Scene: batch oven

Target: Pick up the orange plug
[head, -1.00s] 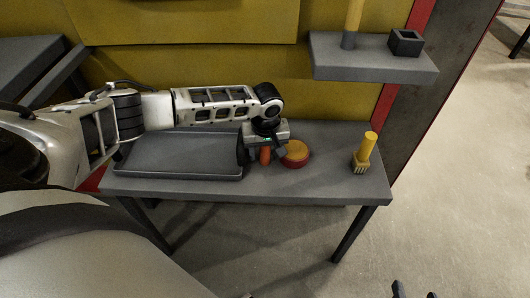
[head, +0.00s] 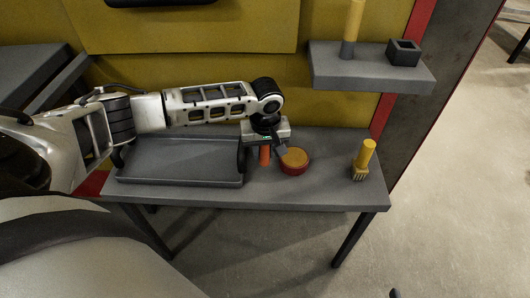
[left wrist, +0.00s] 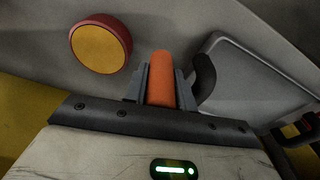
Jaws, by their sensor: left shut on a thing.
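The orange plug (head: 265,154) is an upright orange cylinder at the middle of the grey table, between the tray and the round red and yellow piece. My left gripper (head: 264,149) reaches down over it and is shut on it. In the left wrist view the plug (left wrist: 161,79) stands between the two grey fingers of the left gripper (left wrist: 160,88). Whether its lower end touches the table is hard to tell. My right gripper is not recognisable in view; only a small dark tip shows at the bottom edge of the head view.
A grey tray (head: 181,183) lies left of the plug, with a dark curved handle close to the gripper. A red and yellow round piece (head: 295,161) sits just right. A yellow-handled brush (head: 364,159) stands further right. A shelf (head: 372,72) holds a square dark box (head: 403,52).

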